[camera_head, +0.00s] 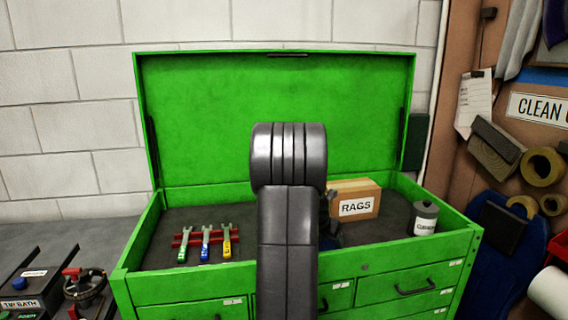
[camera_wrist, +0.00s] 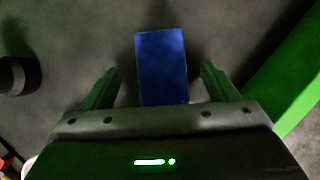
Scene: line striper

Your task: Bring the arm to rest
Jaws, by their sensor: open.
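My gripper (camera_wrist: 161,69) is open in the wrist view, with one finger on each side of a blue block-like object (camera_wrist: 161,55). A gap shows between each finger and the blue object, and the jaws do not hold it. The object lies on the dark liner (camera_wrist: 85,40); its lower end is hidden by my gripper. In the head view my arm (camera_head: 287,225) stands in front of the open green tool chest (camera_head: 215,120), and my gripper is mostly hidden behind it.
In the chest, several wrenches (camera_head: 206,240) sit on a red rack at left. A cardboard RAGS box (camera_head: 355,200) and a labelled canister (camera_head: 425,218) stand at right. A green wall (camera_wrist: 285,90) borders the liner in the wrist view. Bare liner lies around the blue object.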

